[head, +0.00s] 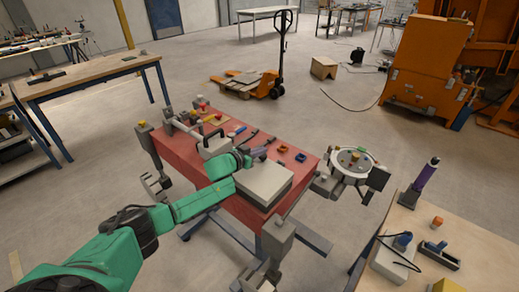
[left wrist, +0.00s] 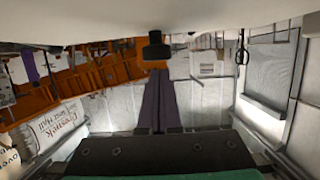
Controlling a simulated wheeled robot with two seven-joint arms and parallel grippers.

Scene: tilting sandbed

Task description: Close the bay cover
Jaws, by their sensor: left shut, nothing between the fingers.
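A light grey, flat-topped box-like piece (head: 268,180) lies at the front right of the red bed (head: 172,152) in the head view. It looks like the bay cover, but I cannot tell how far open or shut it is. My left gripper (head: 262,152) is at the far-left edge of this piece, and I cannot tell whether it touches. In the left wrist view its two grey-purple fingers (left wrist: 158,100) are together with nothing between them. A pale surface fills the top of that view, and I cannot tell what it is. My right gripper is not in view.
Small blue blocks (head: 300,157) and other small parts lie on the bed. A round white device (head: 352,163) is at its right end. A wooden bench (head: 440,245) stands at the lower right. An orange pallet truck (head: 268,85) stands behind on open floor.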

